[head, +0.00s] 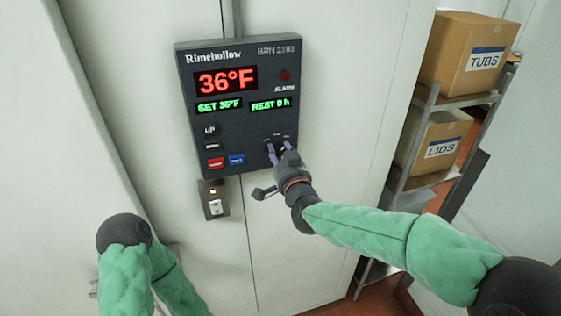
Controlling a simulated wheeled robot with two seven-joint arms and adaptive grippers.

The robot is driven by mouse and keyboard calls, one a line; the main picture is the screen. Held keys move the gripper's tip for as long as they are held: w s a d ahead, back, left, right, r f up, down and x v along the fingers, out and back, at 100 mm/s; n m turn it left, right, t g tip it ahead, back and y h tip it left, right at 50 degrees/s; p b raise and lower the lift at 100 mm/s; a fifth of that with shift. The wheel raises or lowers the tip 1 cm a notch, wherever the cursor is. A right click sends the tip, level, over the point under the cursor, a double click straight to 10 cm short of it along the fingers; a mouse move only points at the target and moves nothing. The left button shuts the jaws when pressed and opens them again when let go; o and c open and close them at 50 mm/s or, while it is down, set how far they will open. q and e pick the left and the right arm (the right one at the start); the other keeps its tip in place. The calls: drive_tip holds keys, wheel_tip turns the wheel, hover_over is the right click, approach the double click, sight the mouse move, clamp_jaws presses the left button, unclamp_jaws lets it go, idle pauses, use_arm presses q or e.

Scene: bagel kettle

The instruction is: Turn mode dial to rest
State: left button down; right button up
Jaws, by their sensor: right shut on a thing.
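The dark control panel (240,110) is fixed to a pale door front. Its red display reads 36°F, and the green displays read SET 36°F and REST 0 h. My right gripper (277,152) is at the panel's lower right, shut on the mode dial, which its fingers mostly hide. Small markings show just above the fingertips but are too small to read, so the dial's setting cannot be told. My left arm (125,232) shows at the lower left, but its gripper is not visible.
Left of the dial are dark buttons, one marked UP (210,130), a red button (216,163) and a blue button (237,160). A latch plate (214,200) sits below the panel. At right, a metal shelf (412,180) holds TUBS (465,55) and LIDS (430,148) boxes.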

drive_tip(key=shift+w+d+r+m+b, duration=0.15)
drive_tip(key=shift+r+m+b, duration=0.15)
drive_tip(key=shift+r+m, duration=0.15)
drive_tip(key=shift+r, duration=0.15)
drive_tip(key=o, duration=1.1)
drive_tip(key=shift+o, duration=0.2)
drive_tip(key=shift+f, duration=0.3)
drive_tip(key=shift+s+f, duration=0.1)
drive_tip(key=shift+s, duration=0.1)
drive_tip(key=v, duration=1.1)
drive_tip(key=shift+s, duration=0.35)
drive_tip(key=shift+d, duration=0.1)
